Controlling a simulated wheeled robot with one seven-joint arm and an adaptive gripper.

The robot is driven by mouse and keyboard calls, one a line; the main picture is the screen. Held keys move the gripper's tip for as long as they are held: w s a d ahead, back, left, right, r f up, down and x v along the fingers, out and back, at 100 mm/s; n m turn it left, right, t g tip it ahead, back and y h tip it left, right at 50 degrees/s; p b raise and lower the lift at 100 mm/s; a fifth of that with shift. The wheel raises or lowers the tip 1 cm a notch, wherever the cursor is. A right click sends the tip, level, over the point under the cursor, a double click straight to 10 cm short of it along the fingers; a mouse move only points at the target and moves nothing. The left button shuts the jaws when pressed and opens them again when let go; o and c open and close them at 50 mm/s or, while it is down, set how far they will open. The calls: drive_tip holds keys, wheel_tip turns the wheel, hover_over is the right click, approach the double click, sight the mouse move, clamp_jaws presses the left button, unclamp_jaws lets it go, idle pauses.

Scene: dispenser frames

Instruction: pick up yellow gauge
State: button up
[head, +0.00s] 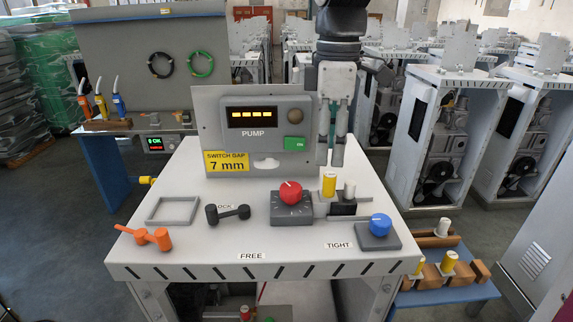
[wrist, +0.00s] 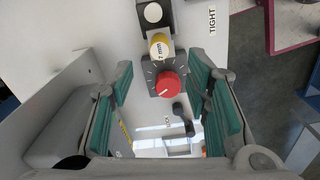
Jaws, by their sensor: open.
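The yellow gauge (head: 329,186) is a short upright cylinder in a small holder on the grey bench top, beside a white gauge (head: 349,189). In the wrist view the yellow gauge (wrist: 160,46) shows its end marked "7 mm", between the red knob (wrist: 167,84) and the white gauge (wrist: 152,13). My gripper (head: 331,155) is open and empty, above and behind the gauge in front of the pump panel. In the wrist view its green-padded fingers (wrist: 160,72) are spread to either side of the knob and gauge, touching neither.
The pump panel (head: 266,114) stands close behind, with a yellow "7 mm" label (head: 226,161). A red knob (head: 290,192) and a blue knob (head: 380,225) flank the holder. A dark handle (head: 228,213), a grey frame (head: 173,211) and an orange part (head: 146,236) lie left.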

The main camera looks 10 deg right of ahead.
sight(330, 174)
drive_tip(key=f, duration=0.2)
drive_tip(key=f+p, duration=0.1)
drive_tip(key=f, duration=0.5)
drive_tip(key=shift+s+d+f, duration=0.1)
drive_tip(key=shift+d+f, duration=0.05)
drive_tip(key=shift+d, duration=0.1)
drive_tip(key=shift+c, duration=0.3)
clamp_jaws()
